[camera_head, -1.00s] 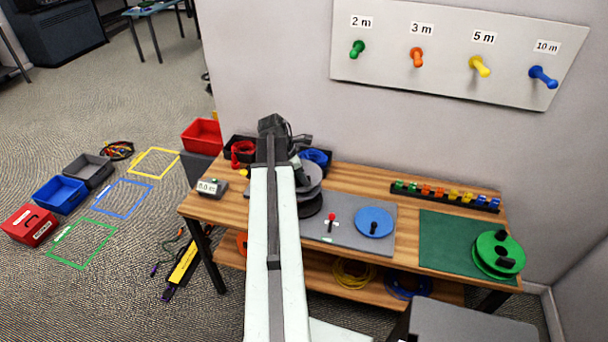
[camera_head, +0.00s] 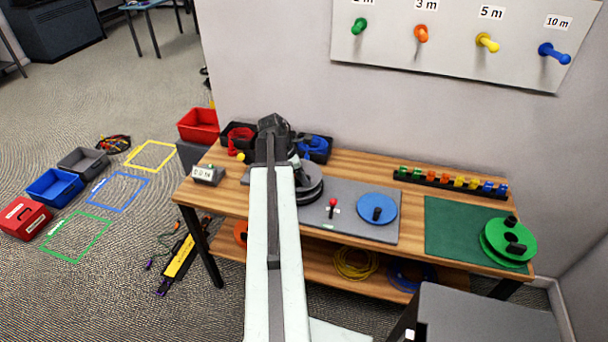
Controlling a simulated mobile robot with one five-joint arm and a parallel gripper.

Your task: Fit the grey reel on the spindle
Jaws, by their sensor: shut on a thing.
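The grey reel (camera_head: 311,183) shows in part at the right edge of my arm, over the left part of the grey board on the bench. Its left part is hidden behind my arm. A dark round edge shows just below it. The spindle under it is hidden, so I cannot tell whether the reel is seated on it. My gripper (camera_head: 273,130) is at the far end of the arm and is shut on the grey reel. Its fingertips are hidden behind the wrist and arm.
The grey board (camera_head: 345,230) also carries a red-topped lever (camera_head: 333,206) and a blue disc (camera_head: 376,209). A green reel (camera_head: 508,241) lies on a green mat (camera_head: 450,228) at right. Black bins with red and blue cables (camera_head: 318,147) stand behind. A small display (camera_head: 208,174) stands at left.

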